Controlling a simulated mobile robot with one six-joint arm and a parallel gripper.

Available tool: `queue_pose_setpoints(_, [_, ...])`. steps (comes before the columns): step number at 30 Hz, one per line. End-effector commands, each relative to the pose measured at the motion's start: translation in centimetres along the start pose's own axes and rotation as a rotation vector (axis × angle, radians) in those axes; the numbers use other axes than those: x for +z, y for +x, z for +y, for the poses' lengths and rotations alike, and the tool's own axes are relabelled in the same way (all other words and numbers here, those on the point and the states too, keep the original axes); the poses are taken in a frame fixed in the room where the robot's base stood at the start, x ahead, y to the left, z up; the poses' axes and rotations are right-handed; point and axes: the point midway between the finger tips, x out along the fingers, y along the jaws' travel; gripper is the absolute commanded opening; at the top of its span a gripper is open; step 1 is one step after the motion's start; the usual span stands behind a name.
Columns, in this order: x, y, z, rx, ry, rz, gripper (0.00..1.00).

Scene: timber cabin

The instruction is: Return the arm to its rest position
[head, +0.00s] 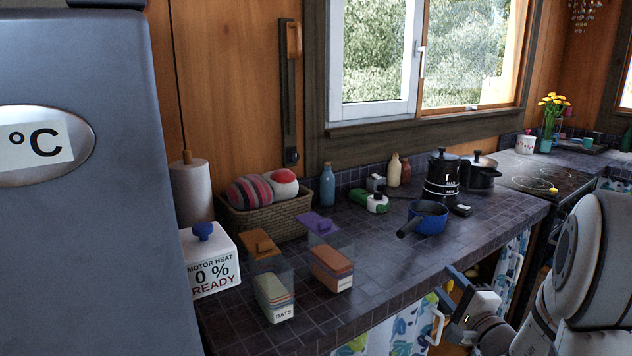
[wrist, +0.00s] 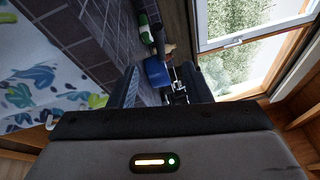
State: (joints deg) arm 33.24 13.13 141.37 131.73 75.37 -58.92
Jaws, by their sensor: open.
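My gripper (head: 449,288) is at the lower right of the head view, in front of the counter's front edge and near the leafy curtain. Its jaws are open with nothing seen between them. In the wrist view my gripper (wrist: 163,88) shows its two dark fingers apart, pointing along the counter front. My pale arm is folded at the right edge of the head view, and part of it is cut off.
The tiled counter (head: 380,262) holds a blue saucepan (head: 430,217), a black pot (head: 480,172), oats container (head: 274,298), another container (head: 331,267) and a basket (head: 265,213). A curtain (head: 408,330) hangs below. A grey appliance (head: 85,230) stands at left.

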Motion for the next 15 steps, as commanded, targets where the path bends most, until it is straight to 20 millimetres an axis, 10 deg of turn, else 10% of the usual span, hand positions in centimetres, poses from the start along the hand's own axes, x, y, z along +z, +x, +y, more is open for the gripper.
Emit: queue_pose_setpoints(15, [13.2, -1.0, 0.3, 0.277, -0.058, -0.433, 0.44])
